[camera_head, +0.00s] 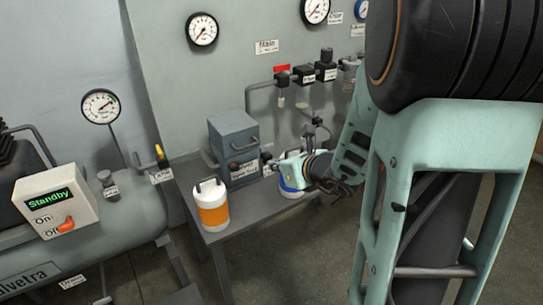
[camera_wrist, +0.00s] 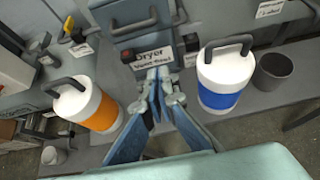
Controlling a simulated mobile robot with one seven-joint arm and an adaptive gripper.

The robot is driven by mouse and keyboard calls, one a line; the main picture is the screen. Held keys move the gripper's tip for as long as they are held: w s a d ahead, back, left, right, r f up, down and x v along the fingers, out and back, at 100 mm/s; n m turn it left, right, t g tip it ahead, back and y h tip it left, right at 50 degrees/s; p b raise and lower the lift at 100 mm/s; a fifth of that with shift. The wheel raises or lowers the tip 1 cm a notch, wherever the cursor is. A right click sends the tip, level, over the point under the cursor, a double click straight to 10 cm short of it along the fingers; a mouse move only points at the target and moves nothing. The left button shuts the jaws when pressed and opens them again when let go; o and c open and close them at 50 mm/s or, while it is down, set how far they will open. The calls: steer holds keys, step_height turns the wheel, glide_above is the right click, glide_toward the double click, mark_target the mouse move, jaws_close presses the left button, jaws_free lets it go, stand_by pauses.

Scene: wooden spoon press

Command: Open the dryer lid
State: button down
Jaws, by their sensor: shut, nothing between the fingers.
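The dryer (camera_head: 236,160) is a blue-grey box on the table, with a dark handle on the front of its upper part, the lid (camera_head: 234,130). The lid appears down on the box. In the wrist view the dryer lid (camera_wrist: 130,12) and its handle (camera_wrist: 134,25) are at the top, above a white "Dryer" label (camera_wrist: 148,58). My gripper (camera_wrist: 160,76) is shut and empty, its fingertips in front of the label and below the handle. In the head view my gripper is small, at the dryer's right side, and partly hidden by my arm.
An orange-banded white canister (camera_head: 212,206) stands left of the dryer. A blue-banded canister (camera_wrist: 221,76) stands to the right, beside a dark cup (camera_wrist: 272,71). Pipes and valves (camera_head: 305,75) run along the wall behind. A control box reading "Standby" (camera_head: 55,206) is at the left.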

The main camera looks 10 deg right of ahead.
mark_target(237, 136)
steer(key=b+x, duration=0.1)
steer(key=x, duration=0.8)
steer(key=r, duration=0.2)
steer(key=w+r+p, duration=0.1)
steer(key=r, duration=0.1)
steer(key=shift+a+r, duration=0.1)
steer(key=shift+a, duration=0.05)
steer(key=shift+a+r, duration=0.1)
steer(key=shift+r, duration=0.05)
